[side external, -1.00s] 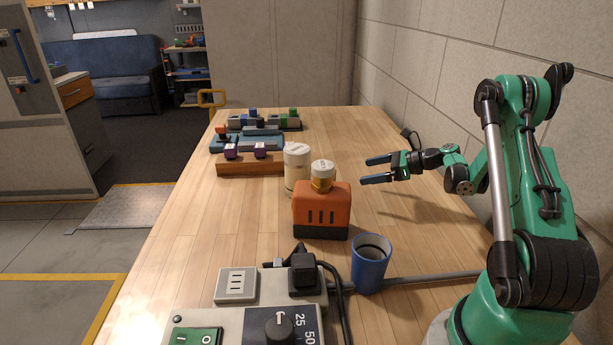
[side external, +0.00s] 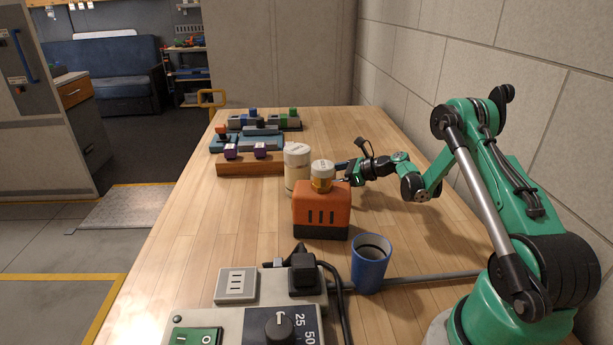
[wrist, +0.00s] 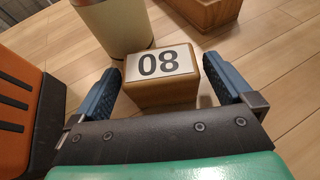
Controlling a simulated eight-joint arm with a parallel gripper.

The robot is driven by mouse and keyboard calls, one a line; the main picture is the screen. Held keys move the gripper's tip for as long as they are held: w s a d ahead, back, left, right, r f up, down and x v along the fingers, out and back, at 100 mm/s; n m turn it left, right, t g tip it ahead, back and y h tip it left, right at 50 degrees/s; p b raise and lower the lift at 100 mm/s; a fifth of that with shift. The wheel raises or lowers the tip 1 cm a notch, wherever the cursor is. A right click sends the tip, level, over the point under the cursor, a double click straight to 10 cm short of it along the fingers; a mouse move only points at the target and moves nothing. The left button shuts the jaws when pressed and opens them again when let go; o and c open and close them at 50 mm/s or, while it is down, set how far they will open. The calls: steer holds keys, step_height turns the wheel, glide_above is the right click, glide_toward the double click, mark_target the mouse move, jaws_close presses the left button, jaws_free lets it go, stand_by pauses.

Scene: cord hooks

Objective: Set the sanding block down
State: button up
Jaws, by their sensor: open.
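The sanding block (wrist: 160,77) is a small wooden block with a white top label that reads 08 from this angle. In the wrist view it sits on the wooden table between the blue fingers of my gripper (wrist: 163,75). The fingers are open, one on each side, with a visible gap at each side of the block. In the side view my gripper (side external: 343,171) is low over the table, its fingers partly hidden behind the orange box and jar. The block is hidden there.
The orange box (side external: 321,211) with a jar (side external: 322,176) on top stands close beside my gripper. A cream canister (side external: 296,169) is just beyond the block. A wooden rack (side external: 240,169) lies farther left. A blue cup (side external: 370,264) and a power unit (side external: 260,318) stand in front.

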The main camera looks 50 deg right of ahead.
steer(key=shift+x, duration=0.8)
steer(key=c, duration=1.3)
steer(key=shift+r, duration=0.1)
step_height(320, 180, up, 20)
steer(key=s+a+r, duration=0.2)
steer(key=a+r, duration=0.1)
steer(key=a, duration=0.8)
steer(key=s+a+r+m+h, duration=0.1)
steer(key=s+a+r, duration=0.1)
steer(key=a, duration=0.8)
steer(key=shift+a+r, duration=0.35)
steer(key=shift+r, duration=0.3)
